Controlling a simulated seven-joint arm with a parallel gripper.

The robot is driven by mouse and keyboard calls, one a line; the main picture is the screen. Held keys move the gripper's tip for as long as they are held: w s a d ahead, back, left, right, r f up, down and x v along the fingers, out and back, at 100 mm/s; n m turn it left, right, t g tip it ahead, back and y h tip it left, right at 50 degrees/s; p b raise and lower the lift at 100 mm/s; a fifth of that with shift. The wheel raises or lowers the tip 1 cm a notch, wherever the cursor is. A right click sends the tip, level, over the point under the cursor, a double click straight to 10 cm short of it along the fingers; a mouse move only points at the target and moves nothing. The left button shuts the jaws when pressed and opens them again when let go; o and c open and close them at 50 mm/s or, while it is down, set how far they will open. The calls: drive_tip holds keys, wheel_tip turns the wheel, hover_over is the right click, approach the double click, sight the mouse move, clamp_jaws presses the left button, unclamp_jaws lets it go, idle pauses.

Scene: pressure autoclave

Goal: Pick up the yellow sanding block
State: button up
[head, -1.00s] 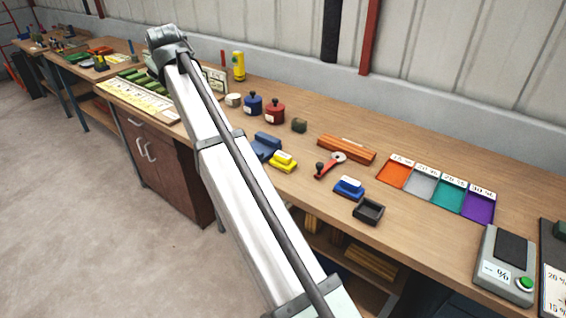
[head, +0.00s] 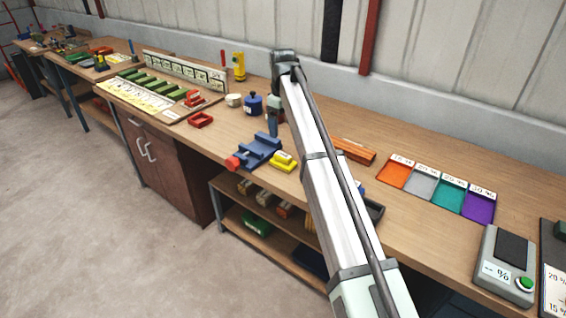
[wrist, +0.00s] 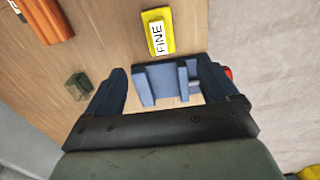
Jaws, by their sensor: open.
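The yellow sanding block (head: 283,161) lies on the bench, just right of a blue vise (head: 258,149) in the head view. In the wrist view the yellow sanding block (wrist: 169,44), with a white label reading "FINE", is beyond my fingertips, near the top centre. My gripper (head: 273,132) is above the bench, behind the vise and block in the head view. In the wrist view my gripper (wrist: 160,68) is open, its dark fingers spread apart. The blue vise (wrist: 163,80) shows below, between the fingers. Nothing is held.
An orange-brown wooden block (head: 354,150) lies to the right, partly behind my arm. A blue pot (head: 253,105) stands left of my gripper. A small dark green block (wrist: 78,86) shows in the wrist view. Coloured trays (head: 435,188) line the bench at right. The bench's front edge is near the vise.

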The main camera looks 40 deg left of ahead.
sight(283, 155)
wheel_tip(283, 155, down, 14)
drive_tip(key=shift+w+d, duration=0.1)
drive_tip(key=c, duration=1.2)
idle(0.4)
drive_tip(key=shift+r, duration=0.1)
wheel_tip(283, 155, up, 10)
idle(0.6)
